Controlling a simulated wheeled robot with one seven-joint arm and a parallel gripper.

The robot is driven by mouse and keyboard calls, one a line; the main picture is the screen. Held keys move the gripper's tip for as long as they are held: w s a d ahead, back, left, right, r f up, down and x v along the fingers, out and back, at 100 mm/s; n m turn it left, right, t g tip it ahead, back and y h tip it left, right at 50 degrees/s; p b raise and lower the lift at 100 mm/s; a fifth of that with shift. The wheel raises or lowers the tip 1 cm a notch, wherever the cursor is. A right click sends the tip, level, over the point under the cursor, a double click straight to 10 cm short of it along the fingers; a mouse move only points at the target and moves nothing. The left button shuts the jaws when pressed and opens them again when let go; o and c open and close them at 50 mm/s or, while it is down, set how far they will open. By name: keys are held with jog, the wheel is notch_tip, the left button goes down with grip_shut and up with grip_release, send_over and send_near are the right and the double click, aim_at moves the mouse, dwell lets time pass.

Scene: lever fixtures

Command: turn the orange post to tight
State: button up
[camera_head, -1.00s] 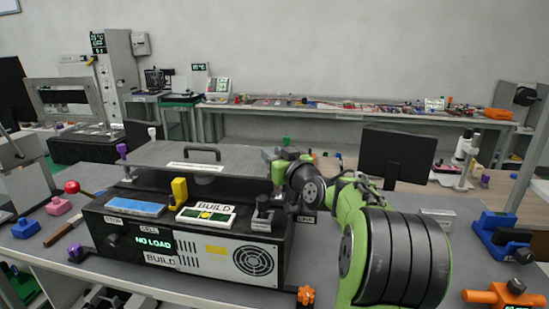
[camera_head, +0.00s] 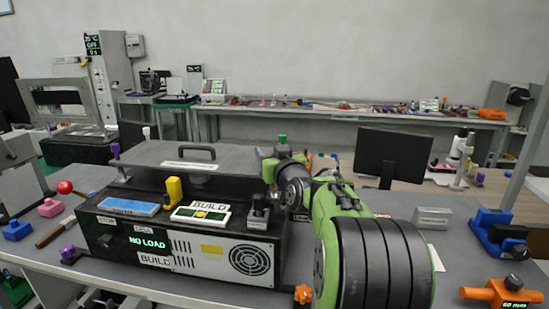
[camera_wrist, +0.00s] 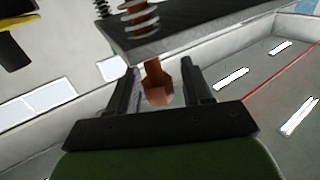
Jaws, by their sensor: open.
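The orange post (camera_wrist: 157,86) shows in the wrist view as a brownish-orange piece with a faceted end. A spring (camera_wrist: 137,20) and a dark grey plate (camera_wrist: 190,32) are beyond it. My gripper (camera_wrist: 160,76) is open, with one dark finger on each side of the post. I cannot tell whether either finger touches it. In the head view my gripper is at the right end of the grey lid plate (camera_head: 165,155) of the black fixture (camera_head: 120,215), and my arm and hand hide the orange post there.
A purple post (camera_head: 115,151), a white post (camera_head: 146,132) and a green post (camera_head: 283,139) stand around the lid plate. An orange knob (camera_head: 303,294) is at the fixture's lower right. An orange clamp (camera_head: 503,293) and a blue clamp (camera_head: 497,229) lie at the right.

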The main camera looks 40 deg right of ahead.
jog(key=v, duration=1.5)
jog(key=shift+s+a+b, duration=0.2)
jog(key=shift+s+b, duration=0.05)
jog(key=shift+b, duration=0.2)
jog(key=w+a+f+n+g+y+p, duration=0.1)
jog(key=a+f+g+y, duration=0.15)
jog(key=a, duration=0.55)
jog(key=w+a+f+n+g+y, duration=0.1)
jog(key=w+a+f+y, duration=0.15)
jog(key=a, duration=0.55)
jog(key=s+a+f+n+g+y+b, duration=0.1)
jog(key=s+a+f+g, duration=0.4)
jog(key=s, duration=0.3)
jog(key=s+a+f+n+g+y, duration=0.1)
jog(key=s+a+f+n+g, duration=0.2)
jog(key=s+f, duration=0.55)
notch_tip(320, 180, up, 16)
jog(key=m+p, duration=0.1)
jog(key=p, duration=1.4)
jog(key=shift+a, duration=0.4)
